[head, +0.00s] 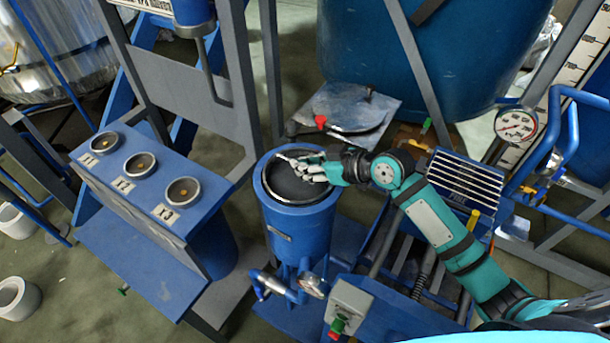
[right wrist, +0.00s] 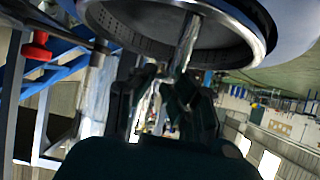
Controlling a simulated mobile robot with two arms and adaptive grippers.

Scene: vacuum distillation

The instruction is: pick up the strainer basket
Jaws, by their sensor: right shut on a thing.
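The strainer basket (head: 288,188) shows in the head view as a dark round mesh with a metal rim, in the open top of the blue cylindrical housing (head: 300,232). My right gripper (head: 303,166) reaches over the housing's mouth from the right. In the right wrist view, the basket (right wrist: 130,22) shows its perforated underside or wall and broad metal rim. There my right gripper (right wrist: 163,85) is shut on a thin metal bar of the basket. How far the basket sits in the housing is hard to tell. My left gripper is not in view.
A round lid (head: 345,108) lies open behind the housing. A pressure gauge (head: 516,123) is at right. A grey button box (head: 347,305) and pipework stand in front. Frame bars rise behind.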

